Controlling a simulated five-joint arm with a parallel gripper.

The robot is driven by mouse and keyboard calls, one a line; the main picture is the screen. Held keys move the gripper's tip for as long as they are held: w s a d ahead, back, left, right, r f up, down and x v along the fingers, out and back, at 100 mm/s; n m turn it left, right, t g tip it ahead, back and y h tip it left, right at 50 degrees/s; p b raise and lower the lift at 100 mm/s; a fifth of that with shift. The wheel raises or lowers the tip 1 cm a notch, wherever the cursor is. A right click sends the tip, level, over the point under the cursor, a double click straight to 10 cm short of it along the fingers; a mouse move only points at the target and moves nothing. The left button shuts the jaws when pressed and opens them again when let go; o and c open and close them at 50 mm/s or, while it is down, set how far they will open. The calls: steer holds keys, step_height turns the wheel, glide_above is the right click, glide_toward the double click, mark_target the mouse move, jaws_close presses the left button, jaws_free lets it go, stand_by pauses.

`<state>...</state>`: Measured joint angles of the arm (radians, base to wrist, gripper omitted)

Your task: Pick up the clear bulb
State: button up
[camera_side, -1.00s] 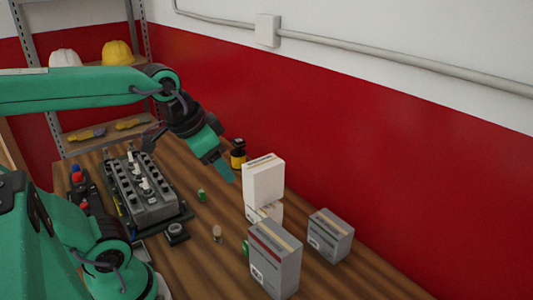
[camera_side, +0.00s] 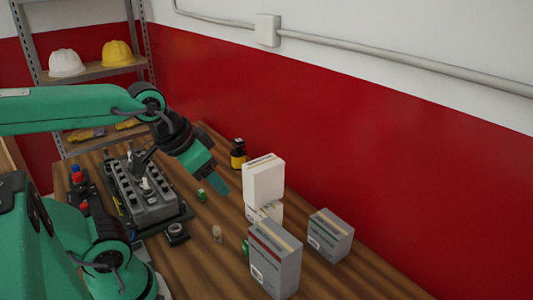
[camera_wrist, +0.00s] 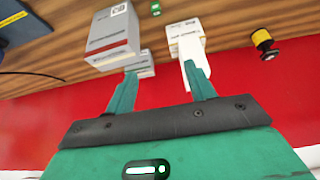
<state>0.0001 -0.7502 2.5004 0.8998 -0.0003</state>
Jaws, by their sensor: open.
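The clear bulb (camera_side: 217,233) is a small pale shape standing on the wooden table in the side view, between the engine trainer and the boxes. I cannot make it out in the wrist view. My gripper (camera_side: 222,186) is above the table, higher than the bulb and apart from it. In the wrist view its two green fingers (camera_wrist: 160,72) are spread with nothing between them but boxes farther off.
A grey engine block (camera_side: 147,200) stands left. White boxes (camera_side: 264,182) are stacked right of my gripper, with grey boxes (camera_side: 274,260) (camera_side: 331,236) nearby. Small green pieces (camera_side: 201,195) (camera_side: 245,247), a dark round part (camera_side: 177,234) and a yellow-black bottle (camera_side: 238,154) stand on the table.

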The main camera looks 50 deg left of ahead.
steer(key=shift+c, duration=0.2)
steer(key=shift+c, duration=0.5)
steer(key=n+g, duration=0.5)
steer(key=n, duration=1.7)
glide_above(216, 227)
step_height(216, 227, down, 16)
steer(key=shift+w+d+r, duration=0.1)
steer(key=shift+d+r, duration=0.05)
steer(key=shift+a+f+n+g, duration=0.25)
steer(key=shift+f+n+g, duration=0.05)
steer(key=shift+f+n, duration=0.2)
steer(key=shift+f, duration=1.3)
